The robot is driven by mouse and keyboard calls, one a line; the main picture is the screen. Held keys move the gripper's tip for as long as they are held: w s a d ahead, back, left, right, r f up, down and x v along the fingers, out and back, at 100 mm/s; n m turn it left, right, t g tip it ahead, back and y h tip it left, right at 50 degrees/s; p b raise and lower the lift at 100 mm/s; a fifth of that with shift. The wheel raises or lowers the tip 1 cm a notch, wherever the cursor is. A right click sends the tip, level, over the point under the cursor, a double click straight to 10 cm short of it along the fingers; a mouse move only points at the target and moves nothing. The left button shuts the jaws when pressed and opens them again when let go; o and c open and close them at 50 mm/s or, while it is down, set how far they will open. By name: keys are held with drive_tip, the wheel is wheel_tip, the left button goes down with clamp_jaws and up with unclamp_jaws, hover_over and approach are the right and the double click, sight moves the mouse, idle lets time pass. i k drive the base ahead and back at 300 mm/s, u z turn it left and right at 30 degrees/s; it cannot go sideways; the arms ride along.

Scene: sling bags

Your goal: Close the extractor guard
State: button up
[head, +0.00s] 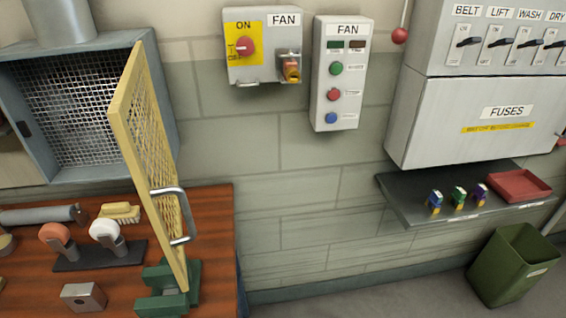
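The extractor guard (143,135) is a yellow-framed mesh door with a grey bar handle (175,215) near its lower outer part. It stands swung open, out from the grey-blue extractor housing (163,100) at the upper left. The housing's front opening shows a wire mesh (75,105) inside. The guard's bottom end is close to a green block-like fixture (168,285) on the bench; I cannot tell whether they touch. My gripper is not in view.
A wooden bench (218,215) holds stamps, a brush (120,212) and a small metal block (83,297). Fan boxes (340,75) and a fuse cabinet (440,115) hang on the wall. A shelf (410,205) and green bin (512,262) are at the right. Floor between bench and bin is clear.

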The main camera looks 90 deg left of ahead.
sight(118, 112)
drive_tip(key=i, duration=0.8)
drive_tip(key=u, duration=3.6)
drive_tip(key=i, duration=0.6)
drive_tip(key=u, duration=1.45)
